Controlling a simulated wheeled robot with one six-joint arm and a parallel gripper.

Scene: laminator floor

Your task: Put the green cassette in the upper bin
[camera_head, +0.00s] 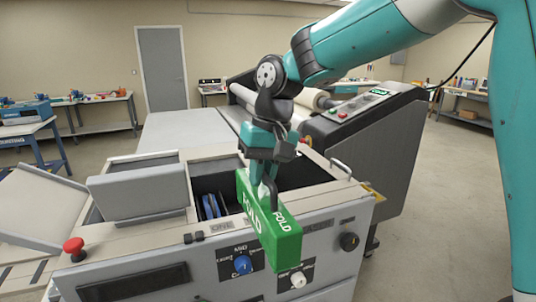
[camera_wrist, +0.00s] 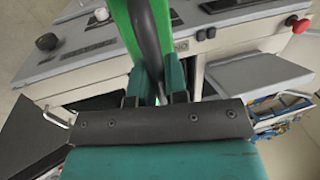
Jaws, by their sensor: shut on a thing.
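The green cassette (camera_head: 280,240), a long box with white "FOLD" lettering and a dark curved handle, hangs in my gripper (camera_head: 265,180) above the front edge of the grey machine. My gripper is shut on it near its top. In the wrist view the cassette (camera_wrist: 122,22) runs up from between the fingers (camera_wrist: 155,88), with the dark handle in front. Behind the cassette, an open dark compartment (camera_head: 230,183) in the machine top holds a blue object (camera_head: 210,206). I cannot tell which opening is the upper bin.
A raised grey lid (camera_head: 140,192) stands left of the open compartment. A red mushroom button (camera_head: 73,246) sits at the left, and knobs (camera_head: 243,265) line the front panel. A silver handle (camera_head: 340,167) and the roller unit (camera_head: 375,130) stand behind. Floor at right is clear.

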